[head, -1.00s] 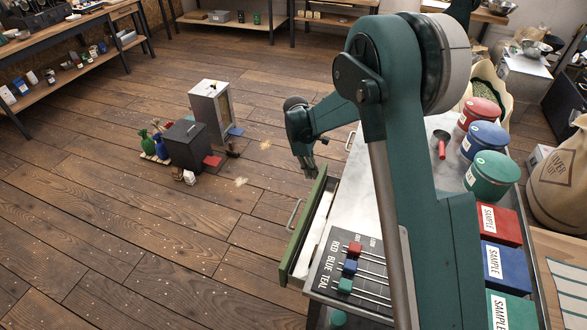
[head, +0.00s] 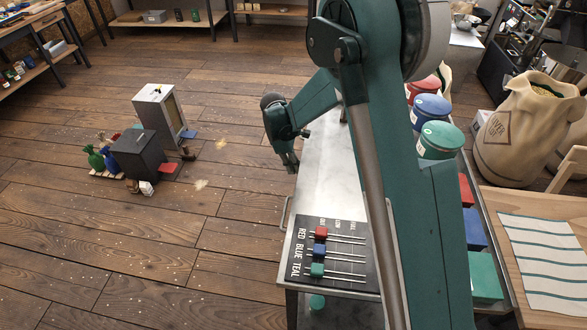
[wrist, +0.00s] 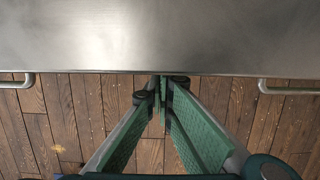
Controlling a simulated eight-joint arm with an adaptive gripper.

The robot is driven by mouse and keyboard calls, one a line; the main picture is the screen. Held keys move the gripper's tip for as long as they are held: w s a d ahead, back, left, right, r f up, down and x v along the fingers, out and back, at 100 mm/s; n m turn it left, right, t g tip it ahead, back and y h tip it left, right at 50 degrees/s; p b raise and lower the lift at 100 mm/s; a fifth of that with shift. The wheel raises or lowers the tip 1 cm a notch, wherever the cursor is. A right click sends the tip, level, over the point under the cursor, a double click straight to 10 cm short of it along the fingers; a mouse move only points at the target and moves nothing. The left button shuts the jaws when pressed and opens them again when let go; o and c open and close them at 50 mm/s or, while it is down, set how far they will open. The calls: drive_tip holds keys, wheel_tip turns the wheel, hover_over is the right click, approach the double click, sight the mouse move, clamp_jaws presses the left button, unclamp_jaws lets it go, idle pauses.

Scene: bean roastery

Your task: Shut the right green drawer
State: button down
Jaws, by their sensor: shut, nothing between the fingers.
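The open green drawer seen earlier no longer sticks out from the steel counter. Its front is hidden under the top's edge, and only its handle (head: 284,213) shows in the head view. In the wrist view this handle (wrist: 286,88) is at the right, close against the edge. My gripper (head: 291,168) is beside the counter's long left edge, farther back than that handle. In the wrist view my gripper (wrist: 161,88) has its fingertips together at the counter edge, between two handles, with nothing held. I cannot tell whether the tips touch the drawer front.
The steel counter top (head: 322,180) carries a slider panel (head: 330,255) at its near end. Another handle (wrist: 18,82) is at the left in the wrist view. Several canisters stand along the counter's right side. The floor left of the counter is clear up to a dark box (head: 138,153).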

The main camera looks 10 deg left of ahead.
drive_tip(key=shift+w+d, duration=0.1)
drive_tip(key=shift+d, duration=0.35)
drive_tip(key=a+r+p, duration=0.2)
drive_tip(key=a+r, duration=0.5)
drive_tip(key=r, duration=0.2)
drive_tip(key=shift+a+r, duration=0.15)
drive_tip(key=shift+r, duration=0.25)
